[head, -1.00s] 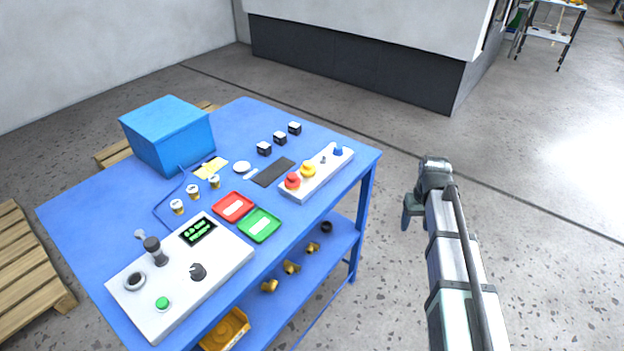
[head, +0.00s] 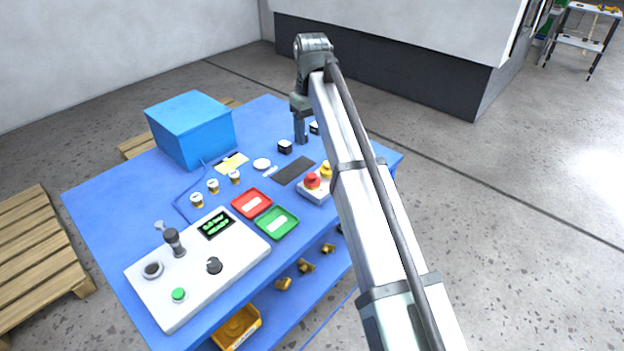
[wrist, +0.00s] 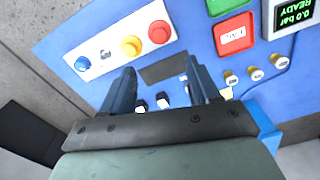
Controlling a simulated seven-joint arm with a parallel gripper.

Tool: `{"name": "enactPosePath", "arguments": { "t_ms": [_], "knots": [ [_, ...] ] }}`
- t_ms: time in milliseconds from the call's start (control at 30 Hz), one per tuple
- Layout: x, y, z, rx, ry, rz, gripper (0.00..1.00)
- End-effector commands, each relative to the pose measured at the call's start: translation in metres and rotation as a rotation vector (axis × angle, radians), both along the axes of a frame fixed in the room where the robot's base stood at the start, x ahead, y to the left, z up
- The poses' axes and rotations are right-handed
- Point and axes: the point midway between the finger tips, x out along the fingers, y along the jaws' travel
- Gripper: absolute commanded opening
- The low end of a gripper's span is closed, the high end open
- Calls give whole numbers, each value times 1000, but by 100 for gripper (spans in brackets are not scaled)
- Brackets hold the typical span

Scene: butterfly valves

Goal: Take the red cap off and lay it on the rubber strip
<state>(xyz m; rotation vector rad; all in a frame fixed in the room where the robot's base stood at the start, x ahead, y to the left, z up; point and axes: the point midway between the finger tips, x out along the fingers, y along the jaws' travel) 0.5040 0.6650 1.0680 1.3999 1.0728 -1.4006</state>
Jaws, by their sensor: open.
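The red cap (head: 312,181) sits at the near left end of the white valve block (head: 314,196), beside a yellow cap (head: 326,169). In the wrist view the red cap (wrist: 159,32) is at the right end of the block, away from the fingers. The dark rubber strip (head: 294,171) lies bare on the blue table just left of the block. It also shows in the wrist view (wrist: 164,68), ahead of and between the fingertips. My gripper (head: 300,140) is open and empty above the far part of the table; its fingers show in the wrist view (wrist: 163,80). My arm hides the rest of the block in the head view.
Black-and-white small blocks (head: 285,146) stand near my gripper. A red tray (head: 251,203) and a green tray (head: 277,222) lie before the strip. A blue box (head: 190,130) stands at the back left, and a control panel (head: 198,266) at the front.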

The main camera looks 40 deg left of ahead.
Motion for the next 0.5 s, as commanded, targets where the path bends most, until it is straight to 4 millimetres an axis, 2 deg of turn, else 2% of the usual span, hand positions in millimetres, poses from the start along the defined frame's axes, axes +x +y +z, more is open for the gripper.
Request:
{"name": "enactPosePath", "arguments": {
  "t_ms": [167, 500],
  "knots": [
    [-1, 0, -12, -1, 0, 2, 61],
    [-1, 0, -68, -1, 1, 1, 61]
  ]
}}
